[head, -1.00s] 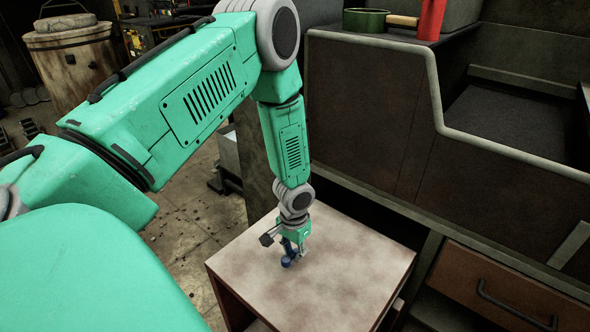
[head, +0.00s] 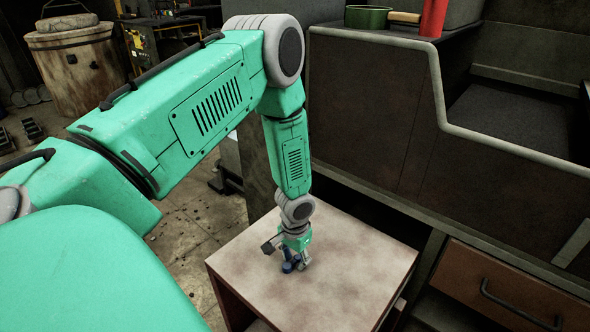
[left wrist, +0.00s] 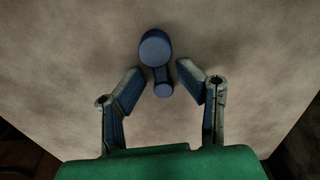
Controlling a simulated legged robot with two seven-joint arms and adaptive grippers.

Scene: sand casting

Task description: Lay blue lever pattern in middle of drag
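The blue lever pattern (left wrist: 156,50) lies on the pale top of a small cabinet (head: 350,265). In the left wrist view its round end points away from my gripper and its narrow end points toward the gap between the fingers. My left gripper (left wrist: 162,82) is open, with one finger on each side of the narrow end and a small gap to each. In the head view the left gripper (head: 295,266) is low over the cabinet top, beside the pattern's blue end. My right gripper is not in view, and I cannot make out a drag.
A dark bench (head: 370,110) with a raised rim stands behind the cabinet. A green round container (head: 367,17) and a red cylinder (head: 432,18) sit on its upper ledge. A drawer (head: 510,300) is at lower right. Bare cabinet top surrounds the gripper.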

